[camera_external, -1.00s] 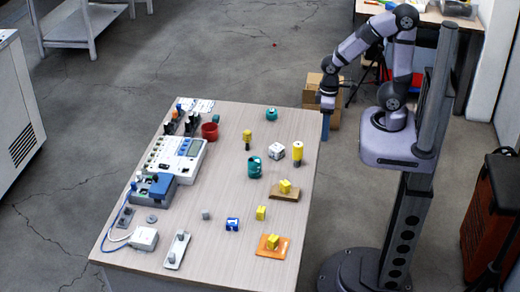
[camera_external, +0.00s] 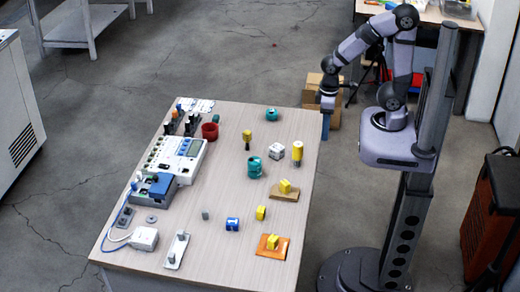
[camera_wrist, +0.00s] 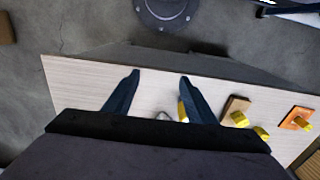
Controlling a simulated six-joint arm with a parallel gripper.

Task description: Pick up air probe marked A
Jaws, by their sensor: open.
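No letter A is legible, so I cannot tell which piece is the air probe marked A. Possible probes are a tall yellow cylinder on a dark stem (camera_external: 297,152) near the table's right side and a smaller yellow-topped one (camera_external: 247,138) further left. Both stand upright. My gripper (camera_external: 326,126) points down at the table's far right edge, apart from every piece. In the wrist view my gripper (camera_wrist: 159,76) has two dark fingers spread apart with nothing between the tips. A yellow piece (camera_wrist: 183,112) is partly hidden by the right finger.
On the table (camera_external: 190,262) stand teal pieces (camera_external: 255,167), a white cube (camera_external: 276,151), a blue-and-white piece (camera_external: 232,224), a brown block (camera_external: 285,195) and an orange plate (camera_external: 273,252), each with a yellow piece on it. Instruments (camera_external: 178,155) and a red cup (camera_external: 210,131) line the left side.

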